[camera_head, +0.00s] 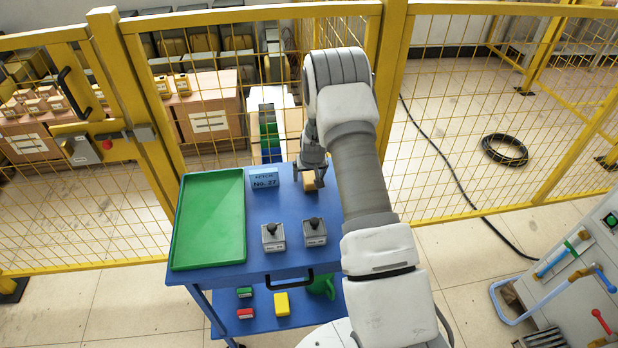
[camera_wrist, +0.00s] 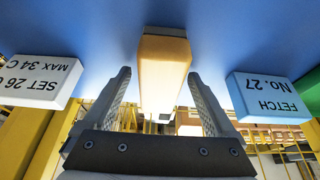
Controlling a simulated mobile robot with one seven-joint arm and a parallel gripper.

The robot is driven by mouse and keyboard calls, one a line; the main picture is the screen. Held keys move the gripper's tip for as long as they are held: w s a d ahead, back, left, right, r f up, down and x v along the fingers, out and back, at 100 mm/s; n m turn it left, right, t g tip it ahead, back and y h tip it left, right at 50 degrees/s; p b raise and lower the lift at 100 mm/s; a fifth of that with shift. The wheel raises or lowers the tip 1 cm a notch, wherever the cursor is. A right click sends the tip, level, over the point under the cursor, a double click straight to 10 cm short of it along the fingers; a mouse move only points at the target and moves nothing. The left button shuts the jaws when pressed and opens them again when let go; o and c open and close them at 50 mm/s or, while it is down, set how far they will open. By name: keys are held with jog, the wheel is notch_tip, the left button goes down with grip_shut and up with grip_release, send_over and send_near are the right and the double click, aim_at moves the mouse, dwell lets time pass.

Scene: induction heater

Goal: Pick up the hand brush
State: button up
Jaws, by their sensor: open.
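The likely hand brush is a tan, wood-coloured block (camera_wrist: 165,72) in the wrist view. My gripper (camera_wrist: 158,78) is open, with one finger on each side of the block and visible gaps between. In the head view my gripper (camera_head: 312,172) points down at the block, and my arm hides the cart's right side.
A blue "FETCH No. 27" block (camera_wrist: 268,97) and a white "SET 26 C" block (camera_wrist: 40,81) flank the brush. A green tray (camera_head: 208,222) and two grey knobbed boxes (camera_head: 273,238) (camera_head: 315,232) share the blue cart (camera_head: 262,262). Yellow fencing (camera_head: 455,110) stands behind.

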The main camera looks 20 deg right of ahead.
jog(key=shift+f, duration=0.15)
jog(key=shift+c, duration=0.2)
grip_shut()
dwell(0.3)
